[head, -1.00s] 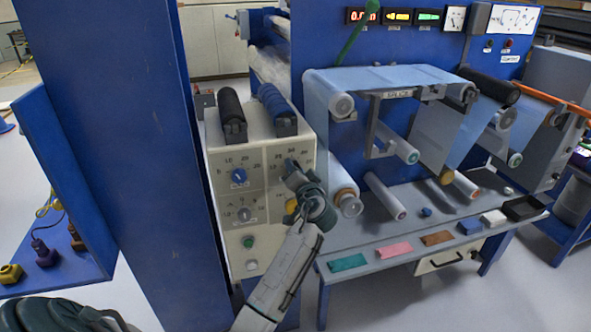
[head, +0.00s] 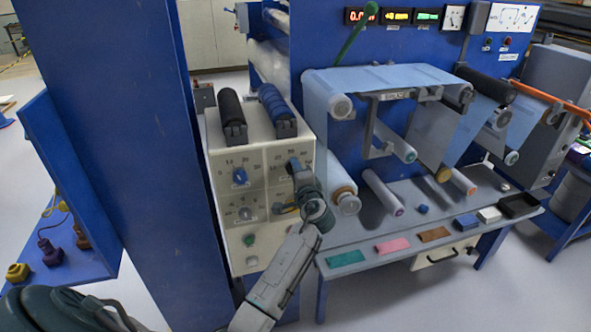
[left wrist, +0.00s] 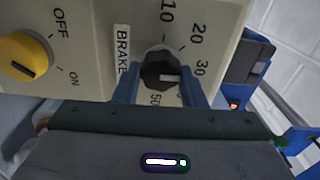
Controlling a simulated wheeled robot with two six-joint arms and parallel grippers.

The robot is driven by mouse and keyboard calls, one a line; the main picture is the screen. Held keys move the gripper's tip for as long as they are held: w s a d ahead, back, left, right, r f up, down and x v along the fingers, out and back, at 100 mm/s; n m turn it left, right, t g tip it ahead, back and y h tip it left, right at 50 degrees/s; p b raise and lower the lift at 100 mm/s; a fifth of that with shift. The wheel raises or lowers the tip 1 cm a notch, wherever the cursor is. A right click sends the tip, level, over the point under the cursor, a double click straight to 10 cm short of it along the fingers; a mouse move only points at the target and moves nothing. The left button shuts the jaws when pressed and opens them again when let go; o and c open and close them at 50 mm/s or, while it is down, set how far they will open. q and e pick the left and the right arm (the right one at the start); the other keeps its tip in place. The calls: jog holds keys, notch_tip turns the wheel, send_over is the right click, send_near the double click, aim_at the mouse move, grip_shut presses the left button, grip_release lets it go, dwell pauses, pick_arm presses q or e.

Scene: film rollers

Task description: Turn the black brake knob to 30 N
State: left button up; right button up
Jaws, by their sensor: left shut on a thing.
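The black brake knob (left wrist: 157,60) is on the cream panel beside a BRAKE label. In the left wrist view, the blue fingers of my left gripper (left wrist: 160,88) stand on both sides of it and are shut on it. The knob's white mark points right, close to the 30 label and slightly below it. The 10, 20, 30 and 50 labels show; a finger seems to cover the 40. In the head view my left gripper (head: 296,170) reaches the upper right dial and largely hides the knob. My right gripper is not in view.
A yellow OFF/ON knob (left wrist: 24,57) sits beside the brake dial. The cream panel (head: 229,207) also has a blue knob (head: 239,176), a grey knob (head: 245,212) and a green button (head: 249,240). A blue post (head: 160,150) stands left of it, and a work shelf (head: 400,235) lies right.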

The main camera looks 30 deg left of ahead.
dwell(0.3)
pick_arm(q)
jog(key=o, duration=1)
jog(key=b+v, duration=0.3)
jog(key=v, duration=0.8)
jog(key=shift+w+a, duration=0.1)
